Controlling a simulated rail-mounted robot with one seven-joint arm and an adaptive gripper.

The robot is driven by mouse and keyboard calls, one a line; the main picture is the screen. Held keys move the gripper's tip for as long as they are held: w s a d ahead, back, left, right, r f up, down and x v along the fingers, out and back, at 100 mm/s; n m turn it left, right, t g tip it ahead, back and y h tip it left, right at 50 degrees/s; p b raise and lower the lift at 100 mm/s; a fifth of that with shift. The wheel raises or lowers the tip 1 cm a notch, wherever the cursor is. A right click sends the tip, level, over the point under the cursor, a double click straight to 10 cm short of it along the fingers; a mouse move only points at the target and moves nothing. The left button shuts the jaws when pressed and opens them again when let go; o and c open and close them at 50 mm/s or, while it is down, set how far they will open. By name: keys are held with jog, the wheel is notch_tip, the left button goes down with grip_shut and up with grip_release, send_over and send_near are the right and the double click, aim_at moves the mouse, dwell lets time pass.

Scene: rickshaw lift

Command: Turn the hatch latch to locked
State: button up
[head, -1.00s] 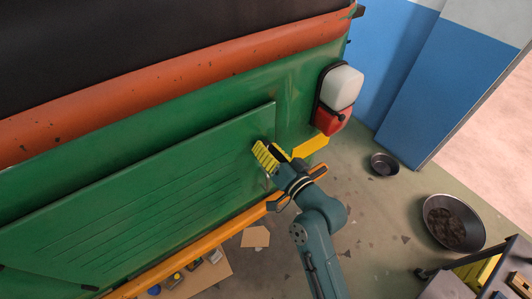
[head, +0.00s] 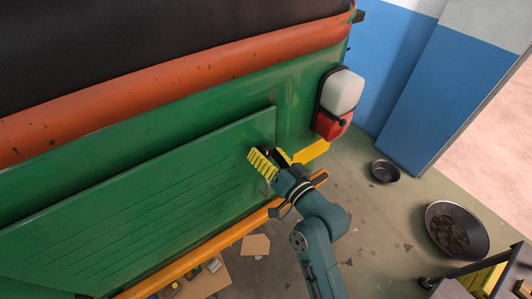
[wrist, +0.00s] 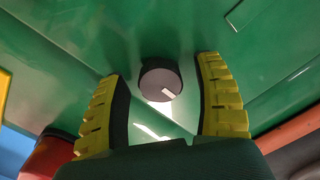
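The hatch latch is a round dark knob (wrist: 160,79) with a grey face and a short white mark, on the green panel in the wrist view. My gripper (head: 272,156) is at the upper right corner of the raised green hatch (head: 150,205). Its two yellow-ribbed fingers are open, one on each side of the knob, with visible gaps in the wrist view. In the head view the knob is not clearly visible behind the fingers.
A red and white lamp (head: 340,103) stands out from the body to the right of the gripper. An orange bar (head: 195,257) runs below the hatch. Pans (head: 455,229) lie on the floor at right, near a dark cart (head: 485,278).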

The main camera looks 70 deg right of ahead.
jog(key=v, duration=1.2)
jog(key=shift+r, duration=0.1)
